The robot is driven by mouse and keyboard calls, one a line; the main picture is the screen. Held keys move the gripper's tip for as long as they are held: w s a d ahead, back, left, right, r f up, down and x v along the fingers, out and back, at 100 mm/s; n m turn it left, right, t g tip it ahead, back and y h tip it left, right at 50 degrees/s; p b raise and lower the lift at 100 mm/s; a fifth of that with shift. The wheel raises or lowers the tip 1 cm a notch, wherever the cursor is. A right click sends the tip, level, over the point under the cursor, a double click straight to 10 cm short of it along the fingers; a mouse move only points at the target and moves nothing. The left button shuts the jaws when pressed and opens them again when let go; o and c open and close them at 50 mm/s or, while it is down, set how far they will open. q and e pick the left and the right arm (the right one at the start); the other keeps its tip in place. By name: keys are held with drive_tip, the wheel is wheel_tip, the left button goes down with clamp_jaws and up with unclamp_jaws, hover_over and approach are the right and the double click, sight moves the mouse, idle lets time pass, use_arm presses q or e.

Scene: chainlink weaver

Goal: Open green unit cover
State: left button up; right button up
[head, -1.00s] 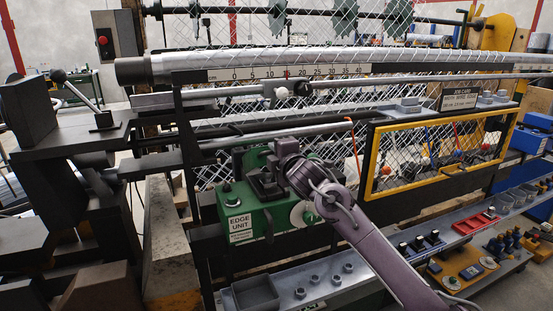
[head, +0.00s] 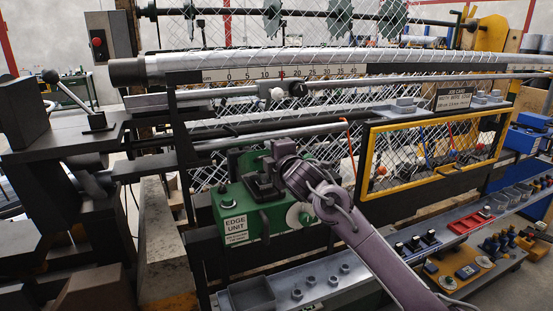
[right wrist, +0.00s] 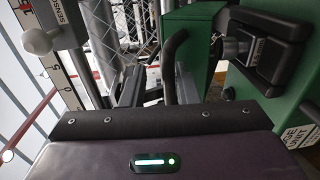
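The green edge unit (head: 236,212) sits below the long rails, left of centre in the head view, with a white "EDGE UNIT" label on its front. A green panel (head: 236,160) stands upright behind my right gripper (head: 263,184), which is at the unit's top. In the right wrist view, green faces of the unit (right wrist: 297,92) fill the right side. A dark bent handle (right wrist: 172,62) runs between my right gripper's grey fingers (right wrist: 157,90). The fingers look apart, with a gap beside the handle; firm contact is not clear. My left gripper is not in view.
A yellow-framed mesh panel (head: 374,165) stands to the right of the unit. A ruler bar (head: 340,72) and metal rails run above it. A grey shelf (head: 365,270) with bolts and a bin (head: 251,294) lies below. A lever machine (head: 75,135) stands at left.

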drive_tip(key=b+v, duration=0.2)
drive_tip(key=v, duration=0.5)
drive_tip(key=shift+w+r, duration=0.1)
drive_tip(key=shift+r, duration=0.05)
